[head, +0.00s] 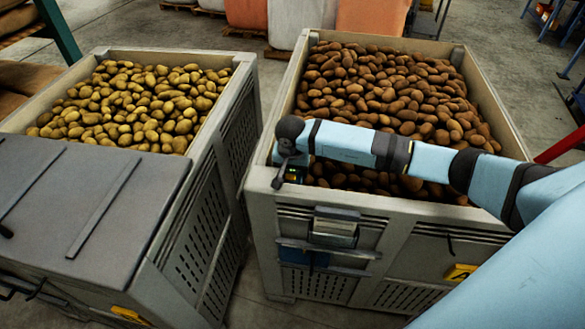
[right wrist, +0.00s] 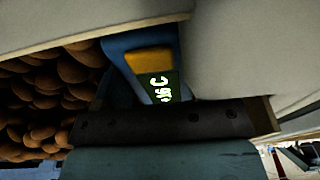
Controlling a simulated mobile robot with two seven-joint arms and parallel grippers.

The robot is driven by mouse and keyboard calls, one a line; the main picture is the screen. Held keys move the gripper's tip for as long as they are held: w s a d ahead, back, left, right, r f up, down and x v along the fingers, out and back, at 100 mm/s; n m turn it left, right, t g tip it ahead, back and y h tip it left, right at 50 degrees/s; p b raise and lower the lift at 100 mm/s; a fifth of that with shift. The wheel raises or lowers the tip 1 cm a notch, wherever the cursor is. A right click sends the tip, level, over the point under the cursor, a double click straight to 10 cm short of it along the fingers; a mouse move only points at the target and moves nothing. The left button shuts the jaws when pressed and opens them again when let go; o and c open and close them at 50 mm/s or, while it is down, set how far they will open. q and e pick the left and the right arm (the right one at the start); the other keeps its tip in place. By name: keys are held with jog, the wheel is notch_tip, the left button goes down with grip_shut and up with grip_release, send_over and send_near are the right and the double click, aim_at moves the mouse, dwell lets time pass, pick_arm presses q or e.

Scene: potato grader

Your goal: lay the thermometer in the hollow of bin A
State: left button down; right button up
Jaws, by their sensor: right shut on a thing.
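Bin A (head: 398,237) is the grey crate on the right in the head view, with a yellow A tag and heaped reddish-brown potatoes (head: 400,80). My right gripper (head: 281,180) is at its near left corner, just inside the rim. In the right wrist view the thermometer (right wrist: 150,62) is blue with an orange patch and a lit display reading in C. My right arm covers part of the potatoes, and I cannot make out the hollow. My left gripper is out of view.
A second crate (head: 215,165) with yellow potatoes and a grey lid (head: 90,195) over its near part stands to the left. A holder (head: 333,232) is fixed to bin A's near wall. A narrow floor gap separates the crates. Large sacks (head: 300,20) stand behind.

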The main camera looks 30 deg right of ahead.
aim_at(292, 174)
jog(key=shift+f, duration=0.2)
jog(key=o, duration=1.1)
jog(key=shift+r, duration=0.1)
jog(key=shift+c, duration=0.2)
jog(key=shift+r, duration=0.1)
jog(key=shift+r, duration=0.2)
notch_tip(292, 174, up, 12)
jog(key=s+a+b, duration=0.1)
jog(key=shift+s+f, duration=0.2)
jog(key=shift+a, duration=0.1)
